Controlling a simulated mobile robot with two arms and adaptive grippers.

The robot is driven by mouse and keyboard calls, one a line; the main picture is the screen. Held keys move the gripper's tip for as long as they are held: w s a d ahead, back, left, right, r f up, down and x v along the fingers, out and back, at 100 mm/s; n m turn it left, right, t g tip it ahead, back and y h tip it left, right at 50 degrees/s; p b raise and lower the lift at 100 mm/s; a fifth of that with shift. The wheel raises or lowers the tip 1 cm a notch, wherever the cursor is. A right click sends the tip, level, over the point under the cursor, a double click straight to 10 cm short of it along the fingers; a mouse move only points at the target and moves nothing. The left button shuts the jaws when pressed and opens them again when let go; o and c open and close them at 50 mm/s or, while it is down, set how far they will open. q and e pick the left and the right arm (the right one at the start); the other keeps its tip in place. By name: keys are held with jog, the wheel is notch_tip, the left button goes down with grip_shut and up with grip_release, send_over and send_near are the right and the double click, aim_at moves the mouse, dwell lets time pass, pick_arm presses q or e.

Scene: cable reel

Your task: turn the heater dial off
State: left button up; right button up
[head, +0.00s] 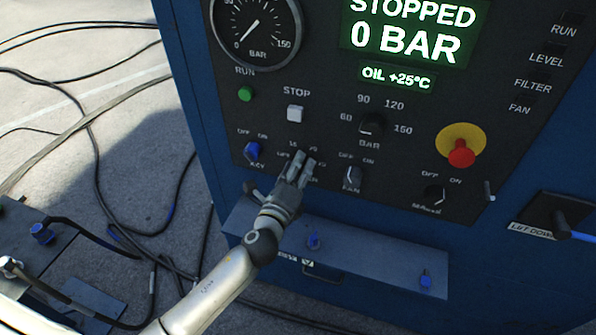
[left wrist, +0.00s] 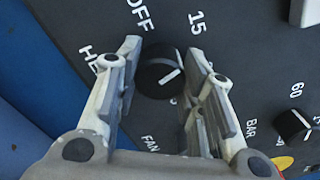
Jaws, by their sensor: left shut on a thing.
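The heater dial is a round black knob (left wrist: 158,74) with a white pointer line, in the left wrist view. The line slants toward the right finger, away from the OFF label (left wrist: 140,14) and to the right of the 15 label (left wrist: 195,22). My left gripper (head: 301,163) is at the control panel (head: 330,145) in the head view and hides the dial there. In the left wrist view, the left gripper (left wrist: 165,75) has one finger on each side of the knob, shut on it. My right gripper is not in view.
A fan switch (head: 352,178) is close to the right of my gripper, with a blue key switch (head: 252,151) to its left. A pressure knob (head: 372,124) and a red stop button (head: 461,153) are farther right. A blue ledge (head: 370,258) sticks out below.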

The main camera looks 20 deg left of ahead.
pick_arm(q)
jog(key=shift+n, duration=0.9)
jog(key=o, duration=1)
jog(key=shift+o, duration=0.2)
jog(key=s, duration=1.2)
jog(key=shift+a, duration=0.25)
